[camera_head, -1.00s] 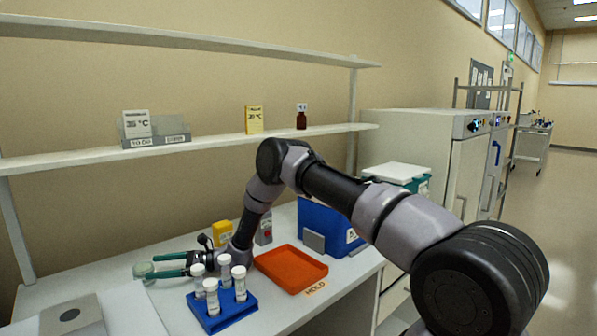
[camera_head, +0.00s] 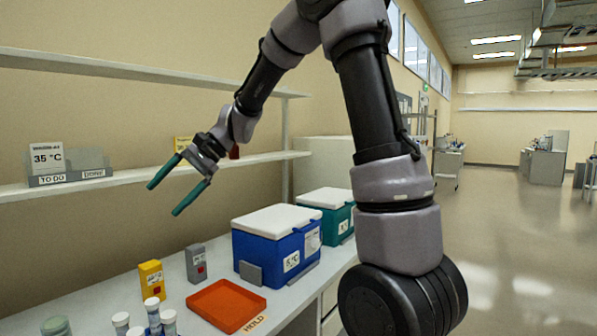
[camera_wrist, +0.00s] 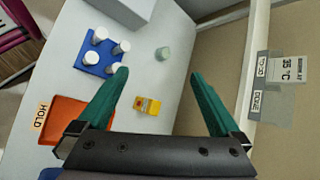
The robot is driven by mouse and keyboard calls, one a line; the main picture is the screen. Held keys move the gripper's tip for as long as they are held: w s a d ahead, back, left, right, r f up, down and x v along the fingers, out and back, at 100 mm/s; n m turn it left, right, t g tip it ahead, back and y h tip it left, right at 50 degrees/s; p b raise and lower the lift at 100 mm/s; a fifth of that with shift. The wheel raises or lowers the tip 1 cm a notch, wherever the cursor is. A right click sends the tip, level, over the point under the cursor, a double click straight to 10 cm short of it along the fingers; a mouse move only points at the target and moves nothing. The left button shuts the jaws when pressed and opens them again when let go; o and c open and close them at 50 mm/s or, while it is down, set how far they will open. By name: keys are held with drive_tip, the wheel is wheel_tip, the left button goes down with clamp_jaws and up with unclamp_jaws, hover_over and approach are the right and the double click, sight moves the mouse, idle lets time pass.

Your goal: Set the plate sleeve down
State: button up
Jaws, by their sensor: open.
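The plate sleeve appears to be the pale green round cylinder (camera_head: 57,326) standing on the white bench (camera_head: 80,308), cut by the bottom edge of the head view. In the wrist view this pale green cylinder (camera_wrist: 162,53) stands upright on the bench, past the fingertips and apart from them. My gripper (camera_head: 163,200) is open, with two green fingers spread and nothing between them. It hangs well above the bench, in front of the lower shelf. The open fingers (camera_wrist: 160,72) also show in the wrist view.
A blue rack (camera_wrist: 88,55) of white-capped tubes stands near the cylinder. A yellow box (camera_head: 151,279), a grey box (camera_head: 196,262), an empty orange tray (camera_head: 226,305) marked HOLD and a blue cooler (camera_head: 262,262) also stand on the bench. A shelf (camera_head: 110,184) runs behind my gripper.

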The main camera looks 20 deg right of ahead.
drive_tip(key=s+d+r+n+t+h, duration=0.1)
drive_tip(key=s+d+r+t+h, duration=0.2)
drive_tip(key=s+d, duration=0.6)
drive_tip(key=s+d+r+n+t+h, duration=0.1)
drive_tip(key=s+d+r+t+h, duration=0.2)
drive_tip(key=s+d, duration=0.6)
drive_tip(key=d+t+h, duration=0.1)
drive_tip(key=d, duration=0.5)
drive_tip(key=shift+s+d+n+t, duration=0.2)
drive_tip(key=shift+d+n+t, duration=0.05)
drive_tip(key=shift+n+t, duration=0.05)
drive_tip(key=shift+r, duration=0.1)
